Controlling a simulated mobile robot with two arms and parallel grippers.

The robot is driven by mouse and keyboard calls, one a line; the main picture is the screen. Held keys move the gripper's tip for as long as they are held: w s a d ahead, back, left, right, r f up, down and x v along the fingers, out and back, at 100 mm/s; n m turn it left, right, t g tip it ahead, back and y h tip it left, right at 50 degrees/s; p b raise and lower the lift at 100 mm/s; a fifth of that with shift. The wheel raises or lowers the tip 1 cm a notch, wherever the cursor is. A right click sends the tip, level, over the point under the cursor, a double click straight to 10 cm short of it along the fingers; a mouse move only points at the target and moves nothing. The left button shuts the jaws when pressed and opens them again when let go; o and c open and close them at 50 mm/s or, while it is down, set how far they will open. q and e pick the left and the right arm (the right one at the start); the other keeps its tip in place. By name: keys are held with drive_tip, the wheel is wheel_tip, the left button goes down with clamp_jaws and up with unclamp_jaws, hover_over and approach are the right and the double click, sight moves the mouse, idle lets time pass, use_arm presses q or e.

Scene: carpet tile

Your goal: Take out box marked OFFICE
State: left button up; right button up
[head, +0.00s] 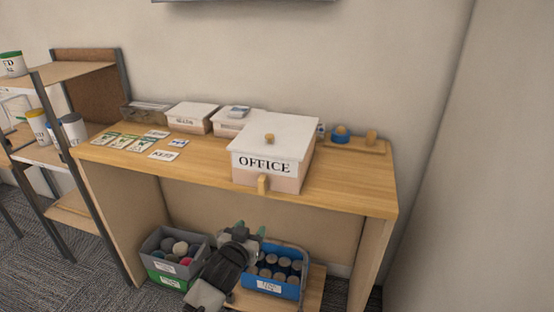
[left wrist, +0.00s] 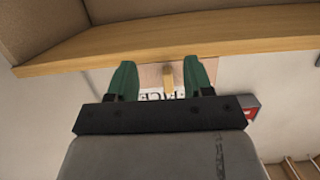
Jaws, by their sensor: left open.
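The box marked OFFICE (head: 264,164) stands on the wooden table top near its front edge. It has a white lid with a round wooden knob, a pinkish lower part and a wooden handle (head: 263,185) low on its front. My left gripper (head: 251,228) is open and empty, below and in front of the table edge. In the left wrist view its green fingers (left wrist: 163,66) spread to either side of the handle (left wrist: 168,77), which appears beyond them. The box front and its lettering (left wrist: 160,96) are partly hidden by my gripper. My right gripper is not in view.
Smaller lidded boxes (head: 192,117) stand behind left on the table (head: 340,188), with cards (head: 163,155) at the left. A wooden tray (head: 365,148) is at the back right. Below are a grey-green bin (head: 170,280) and a blue crate (head: 268,289). A shelf stands left.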

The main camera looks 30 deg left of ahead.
use_arm(q)
drive_tip(key=t, duration=0.2)
approach(260, 182)
drive_tip(key=shift+n+y, duration=0.3)
drive_tip(key=shift+y, duration=0.1)
drive_tip(key=shift+d+p+x, duration=0.15)
drive_tip(key=shift+p+x, duration=0.05)
drive_tip(key=shift+x, duration=2.55)
drive_tip(key=shift+d+p+x, duration=0.15)
drive_tip(key=shift+x, duration=2.6)
clamp_jaws()
